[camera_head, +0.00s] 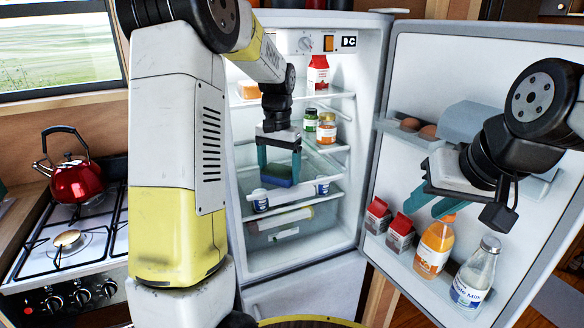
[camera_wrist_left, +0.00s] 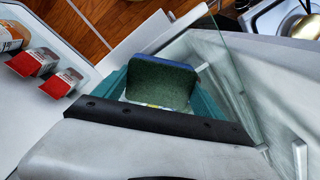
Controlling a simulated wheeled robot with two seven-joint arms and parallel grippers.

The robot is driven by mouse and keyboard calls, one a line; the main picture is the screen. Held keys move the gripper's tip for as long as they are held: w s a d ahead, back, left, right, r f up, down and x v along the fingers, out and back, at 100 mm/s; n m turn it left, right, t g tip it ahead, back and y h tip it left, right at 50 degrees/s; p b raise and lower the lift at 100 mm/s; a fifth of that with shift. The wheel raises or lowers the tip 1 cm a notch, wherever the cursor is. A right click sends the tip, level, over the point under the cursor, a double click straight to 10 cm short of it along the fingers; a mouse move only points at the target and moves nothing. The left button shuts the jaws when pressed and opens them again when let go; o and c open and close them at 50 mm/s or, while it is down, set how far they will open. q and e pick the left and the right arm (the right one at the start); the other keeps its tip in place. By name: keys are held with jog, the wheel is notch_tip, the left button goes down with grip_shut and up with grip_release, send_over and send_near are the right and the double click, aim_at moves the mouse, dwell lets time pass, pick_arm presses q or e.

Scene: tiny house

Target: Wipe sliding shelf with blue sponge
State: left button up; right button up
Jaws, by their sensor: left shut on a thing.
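My left gripper (camera_head: 279,168) is inside the open fridge, shut on the blue sponge (camera_head: 278,177). In the left wrist view the sponge (camera_wrist_left: 160,82) shows a dark green face and a blue edge between the teal fingers. The sponge is at a fridge shelf (camera_head: 300,201) with small white-and-blue cups near its front. I cannot tell whether the sponge touches the shelf, nor surely which shelf slides. A glass shelf edge (camera_wrist_left: 236,85) shows beside the gripper in the left wrist view. My right gripper (camera_head: 434,204) has its fingers apart and empty, near the open door's bottles.
The fridge door (camera_head: 480,70) stands open at the right, holding red cartons (camera_head: 400,233), an orange juice bottle (camera_head: 435,247) and a milk bottle (camera_head: 475,275). Jars (camera_head: 326,130) and a carton (camera_head: 318,75) stand on upper shelves. A red kettle (camera_head: 76,180) sits on the stove at left.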

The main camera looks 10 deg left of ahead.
pick_arm(q)
jog(key=shift+r, duration=3.05)
